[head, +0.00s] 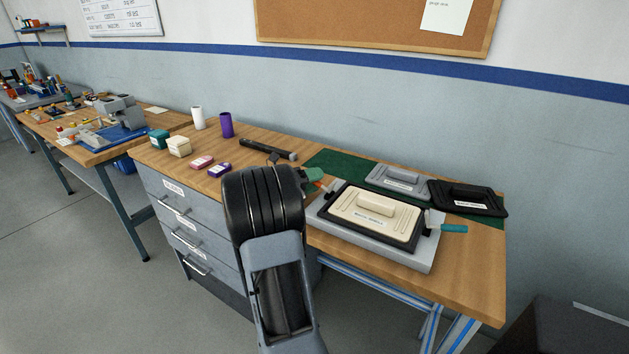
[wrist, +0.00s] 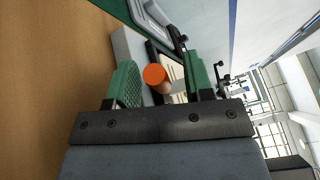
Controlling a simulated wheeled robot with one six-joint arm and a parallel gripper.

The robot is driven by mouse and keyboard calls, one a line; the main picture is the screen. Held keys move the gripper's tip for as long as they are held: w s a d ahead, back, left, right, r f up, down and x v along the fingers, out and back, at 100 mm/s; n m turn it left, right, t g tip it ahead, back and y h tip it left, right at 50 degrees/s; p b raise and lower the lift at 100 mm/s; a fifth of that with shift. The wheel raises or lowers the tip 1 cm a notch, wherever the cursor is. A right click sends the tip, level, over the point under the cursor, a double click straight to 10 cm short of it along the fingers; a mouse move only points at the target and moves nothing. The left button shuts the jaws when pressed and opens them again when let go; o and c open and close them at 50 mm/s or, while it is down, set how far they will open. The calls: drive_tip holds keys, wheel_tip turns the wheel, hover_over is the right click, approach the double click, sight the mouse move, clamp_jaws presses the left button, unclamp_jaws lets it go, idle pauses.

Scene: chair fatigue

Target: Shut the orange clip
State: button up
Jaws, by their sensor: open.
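The orange clip's round end (wrist: 154,74) shows in the wrist view between my gripper's two green fingers (wrist: 157,78), which stand apart on either side of it. In the head view a small bit of the orange clip (head: 319,184) shows at the left end of a grey box (head: 389,254) with a cream lid (head: 372,215). My gripper (head: 312,176) is there too, mostly hidden behind my arm. I cannot tell whether the fingers touch the clip, nor how far the clip is folded.
A teal clip (head: 454,229) sticks out at the box's right end. A grey lid (head: 398,181) and a black lid (head: 468,197) lie behind on a green mat (head: 326,160). A dark bar-shaped tool (head: 267,149) and small containers stand to the left on the wooden bench.

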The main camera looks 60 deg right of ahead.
drive_tip(key=shift+d, duration=0.1)
drive_tip(key=shift+c, duration=0.2)
clamp_jaws()
drive_tip(key=shift+r, duration=0.1)
